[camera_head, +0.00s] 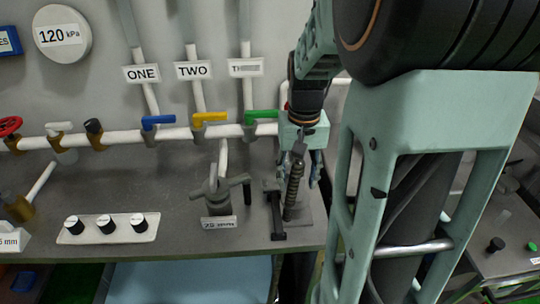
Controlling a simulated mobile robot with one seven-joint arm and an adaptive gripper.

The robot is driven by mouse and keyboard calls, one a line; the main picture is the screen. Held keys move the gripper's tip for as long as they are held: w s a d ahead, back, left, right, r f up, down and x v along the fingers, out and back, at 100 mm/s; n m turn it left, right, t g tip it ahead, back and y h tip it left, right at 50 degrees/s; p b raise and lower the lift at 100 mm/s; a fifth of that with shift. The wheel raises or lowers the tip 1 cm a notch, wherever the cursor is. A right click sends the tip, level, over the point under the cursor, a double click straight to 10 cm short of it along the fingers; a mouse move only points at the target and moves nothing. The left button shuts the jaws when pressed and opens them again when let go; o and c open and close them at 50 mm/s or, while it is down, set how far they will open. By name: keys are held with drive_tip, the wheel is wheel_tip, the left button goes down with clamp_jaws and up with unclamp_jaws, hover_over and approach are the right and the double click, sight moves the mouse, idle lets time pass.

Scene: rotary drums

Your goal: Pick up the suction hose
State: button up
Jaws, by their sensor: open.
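A ribbed, dark olive-brown upright piece (293,193), which looks like the suction hose, stands on a small grey plate (305,213) near the right end of the grey bench. My gripper (300,172) reaches down from above, with its fingers around or just in front of the top of the ribbed piece. The gripper is open. I cannot tell whether the fingers touch the piece. The gripper partly hides its top end.
A dark clamp-like bar (276,213) stands just left of the ribbed piece. A grey multi-armed valve (220,195) is further left, near a white panel with black knobs (108,226). White pipes (185,133) with coloured levers run behind. My arm hides much of the right.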

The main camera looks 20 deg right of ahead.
clamp_jaws()
idle(0.3)
idle(0.3)
